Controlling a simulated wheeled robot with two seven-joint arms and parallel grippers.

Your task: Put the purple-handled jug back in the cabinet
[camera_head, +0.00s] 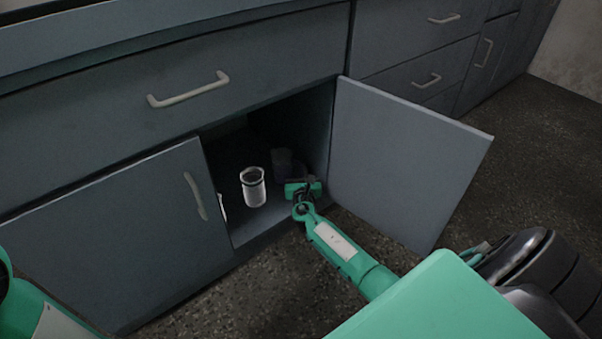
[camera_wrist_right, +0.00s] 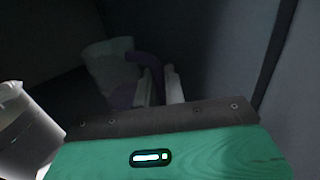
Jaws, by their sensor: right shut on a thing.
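The purple-handled jug (camera_head: 283,163) is inside the open cabinet (camera_head: 262,226), in the dark right part behind my right gripper (camera_head: 301,183). In the right wrist view the jug (camera_wrist_right: 112,66) looks pale above and purple lower down, with a purple handle (camera_wrist_right: 150,62). My right gripper's fingers (camera_wrist_right: 160,86) are shut on the handle. The jug looks upright, close to the cabinet floor; whether it touches the floor is too dark to tell. My left gripper is out of view; only a part of my left arm shows at the lower left.
A clear-white beaker (camera_head: 254,188) stands in the cabinet left of the jug, near the front; it also shows at the left of the right wrist view (camera_wrist_right: 27,130). The right door (camera_head: 408,160) stands open beside my right arm. The left door (camera_head: 110,230) looks shut.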

